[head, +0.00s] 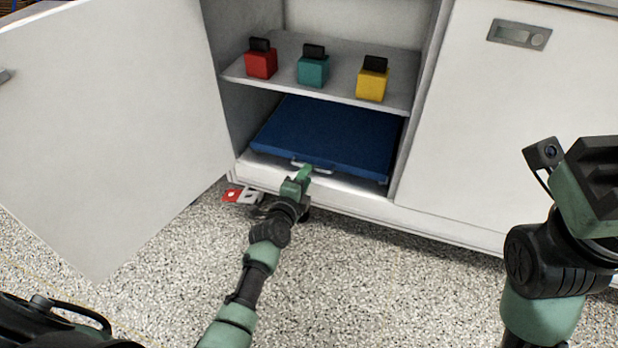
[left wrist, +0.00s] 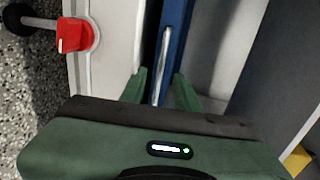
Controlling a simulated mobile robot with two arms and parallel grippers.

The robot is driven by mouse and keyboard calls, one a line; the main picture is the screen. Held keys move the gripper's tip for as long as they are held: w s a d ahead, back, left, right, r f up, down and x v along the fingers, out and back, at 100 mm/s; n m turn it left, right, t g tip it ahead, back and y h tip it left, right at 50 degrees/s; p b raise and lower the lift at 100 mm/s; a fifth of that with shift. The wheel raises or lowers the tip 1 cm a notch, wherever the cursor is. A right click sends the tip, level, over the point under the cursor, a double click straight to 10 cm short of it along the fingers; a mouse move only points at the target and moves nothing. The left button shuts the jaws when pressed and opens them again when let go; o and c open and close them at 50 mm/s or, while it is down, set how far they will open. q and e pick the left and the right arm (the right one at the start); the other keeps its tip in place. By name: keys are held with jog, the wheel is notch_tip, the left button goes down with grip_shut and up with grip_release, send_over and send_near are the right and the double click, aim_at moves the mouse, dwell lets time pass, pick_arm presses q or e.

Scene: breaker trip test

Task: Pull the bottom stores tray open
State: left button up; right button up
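The bottom stores tray (head: 335,135) is a flat blue tray on the cabinet floor, under the shelf. Its silver bar handle (head: 312,167) is on the front edge. My left gripper (head: 303,174) is at this handle, coming from the front. In the left wrist view its two green fingers (left wrist: 160,92) are apart, with the handle (left wrist: 163,65) running between them and gaps on both sides. The tray's blue front (left wrist: 174,30) is just beyond. My right gripper (head: 597,180) is raised at the right edge, away from the cabinet; its fingers cannot be made out.
The shelf (head: 340,88) above the tray carries a red block (head: 261,64), a teal block (head: 313,71) and a yellow block (head: 372,84), each black-topped. The left door (head: 110,130) stands open; the right door (head: 520,130) is closed. A red-and-white item (head: 238,195) sits by the cabinet's base.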

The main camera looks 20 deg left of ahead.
pick_arm(q)
jog(key=shift+w+f+b, duration=0.15)
jog(key=shift+w+b, duration=0.1)
jog(key=shift+w, duration=0.4)
jog(key=shift+w+f+b, duration=0.15)
jog(key=shift+w+b, duration=0.05)
jog(key=shift+w, duration=0.4)
grip_shut()
dwell(0.5)
